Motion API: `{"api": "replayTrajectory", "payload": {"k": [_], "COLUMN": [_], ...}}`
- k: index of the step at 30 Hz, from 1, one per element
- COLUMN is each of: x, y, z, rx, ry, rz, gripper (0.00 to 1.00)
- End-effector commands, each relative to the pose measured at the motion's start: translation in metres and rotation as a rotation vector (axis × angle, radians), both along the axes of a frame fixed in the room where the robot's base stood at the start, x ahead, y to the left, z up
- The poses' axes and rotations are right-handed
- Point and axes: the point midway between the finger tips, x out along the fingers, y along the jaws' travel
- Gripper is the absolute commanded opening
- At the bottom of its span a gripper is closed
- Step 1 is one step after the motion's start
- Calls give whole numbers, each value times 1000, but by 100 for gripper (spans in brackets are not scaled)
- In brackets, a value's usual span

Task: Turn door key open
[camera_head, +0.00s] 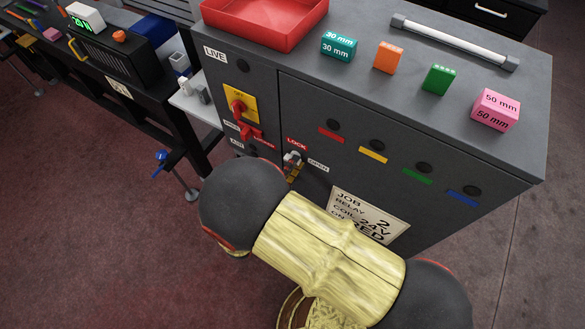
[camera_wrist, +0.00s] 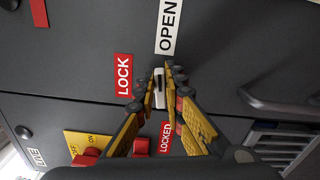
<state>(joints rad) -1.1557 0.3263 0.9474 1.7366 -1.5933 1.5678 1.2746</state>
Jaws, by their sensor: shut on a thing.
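The door key (camera_wrist: 158,88) is a small pale piece in the cabinet's front, between the red LOCK label (camera_wrist: 123,76) and the white OPEN label (camera_wrist: 168,27) in the wrist view. My gripper (camera_wrist: 156,92) has its yellow fingers with dark tips on both sides of the key and is shut on it. In the head view the key area (camera_head: 293,158) shows as a small silvery piece between the LOCK and OPEN labels. My arm hides most of the gripper there. The cabinet door (camera_head: 300,110) looks closed.
A red and yellow switch (camera_head: 239,104) and a red LOCKED part (camera_head: 252,133) sit left of the key. Open floor lies to the left.

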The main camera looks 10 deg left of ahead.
Motion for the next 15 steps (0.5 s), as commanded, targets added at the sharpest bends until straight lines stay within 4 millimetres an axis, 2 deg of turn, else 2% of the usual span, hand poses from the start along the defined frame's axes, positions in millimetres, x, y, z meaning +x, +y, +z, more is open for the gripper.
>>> {"api": "replayTrajectory", "payload": {"k": [6, 15], "x": [1, 1], "y": [0, 0], "z": [-2, -1], "rx": [100, 154], "ry": [-43, -65], "rz": [-1, -1], "gripper": [0, 0]}}
